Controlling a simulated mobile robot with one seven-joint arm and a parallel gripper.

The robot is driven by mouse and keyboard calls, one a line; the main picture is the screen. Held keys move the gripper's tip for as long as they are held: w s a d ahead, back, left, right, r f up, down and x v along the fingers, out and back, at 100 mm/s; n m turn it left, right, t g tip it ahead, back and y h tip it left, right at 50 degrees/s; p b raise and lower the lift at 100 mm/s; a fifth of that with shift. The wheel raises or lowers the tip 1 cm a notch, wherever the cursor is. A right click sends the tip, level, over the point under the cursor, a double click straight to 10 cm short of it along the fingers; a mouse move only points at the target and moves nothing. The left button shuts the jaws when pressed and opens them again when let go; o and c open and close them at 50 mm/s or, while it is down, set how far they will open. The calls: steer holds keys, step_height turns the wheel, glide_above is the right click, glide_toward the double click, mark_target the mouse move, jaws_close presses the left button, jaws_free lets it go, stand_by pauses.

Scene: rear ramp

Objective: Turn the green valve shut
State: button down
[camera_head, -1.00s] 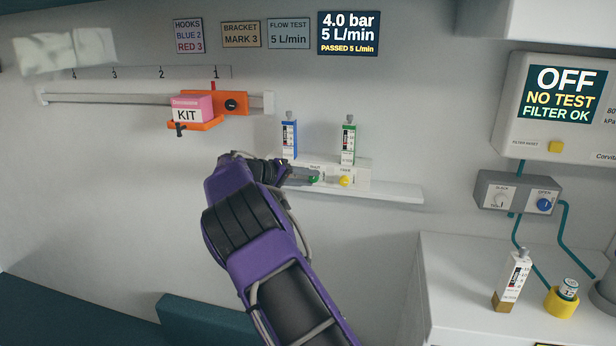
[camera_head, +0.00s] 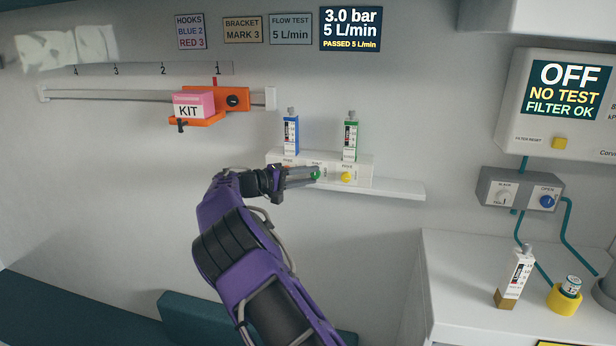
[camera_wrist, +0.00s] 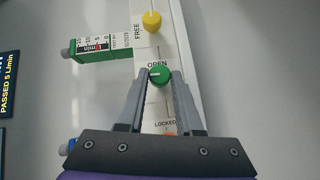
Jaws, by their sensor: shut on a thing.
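The green valve (camera_head: 315,175) is a small round knob on the front of a white panel (camera_head: 360,163) on the wall. My gripper (camera_head: 313,174) reaches it from the left, and its fingertips are closed around the knob's sides. In the wrist view the green valve (camera_wrist: 159,76) sits between the two grey fingertips (camera_wrist: 159,80). A white mark on the knob lies near the word OPEN, and LOCKED is printed lower down. The display (camera_head: 350,29) reads 3.0 bar, 5 L/min, PASSED 5 L/min.
A yellow knob (camera_head: 347,176) sits just right of the green valve. A blue flowmeter (camera_head: 291,136) and a green flowmeter (camera_head: 350,139) stand above the panel. A pink KIT box (camera_head: 188,106) rests on an orange bracket at the left. The wall below the panel is clear.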

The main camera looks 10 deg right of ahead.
steer(key=c, duration=0.6)
jaws_free()
steer(key=v, duration=1.7)
steer(key=shift+a+r, duration=0.1)
steer(key=shift+a, duration=0.1)
